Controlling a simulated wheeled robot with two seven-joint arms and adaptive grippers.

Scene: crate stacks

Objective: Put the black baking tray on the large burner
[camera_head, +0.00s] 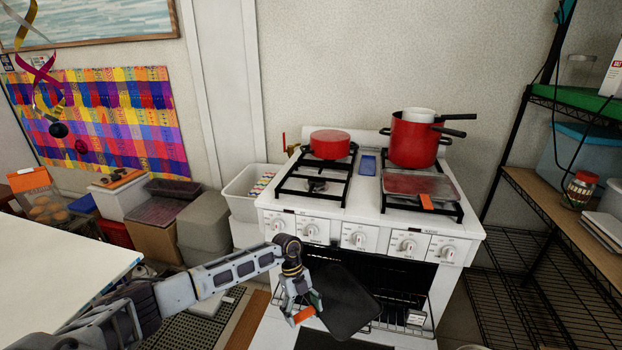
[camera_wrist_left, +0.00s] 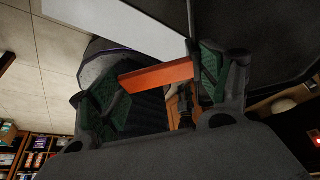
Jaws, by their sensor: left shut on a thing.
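The black baking tray (camera_head: 347,302) hangs tilted in front of the stove, below the level of its top. My left gripper (camera_head: 302,300) is at the tray's left edge and is shut on it, with an orange piece between the fingers. In the left wrist view the gripper (camera_wrist_left: 160,78) is around this orange piece, and the dark tray (camera_wrist_left: 255,45) fills the upper right. The white stove (camera_head: 357,213) has black grates. The front left burner (camera_head: 316,185) is bare; I cannot tell which burner is the large one. My right gripper is not in view.
A red pan (camera_head: 330,147) stands at the back left of the stove. A tall red pot (camera_head: 413,142) stands at the back right. A reddish tray (camera_head: 418,185) covers the front right grate. A white table (camera_head: 60,275) lies left. Wire shelves (camera_head: 545,190) stand right.

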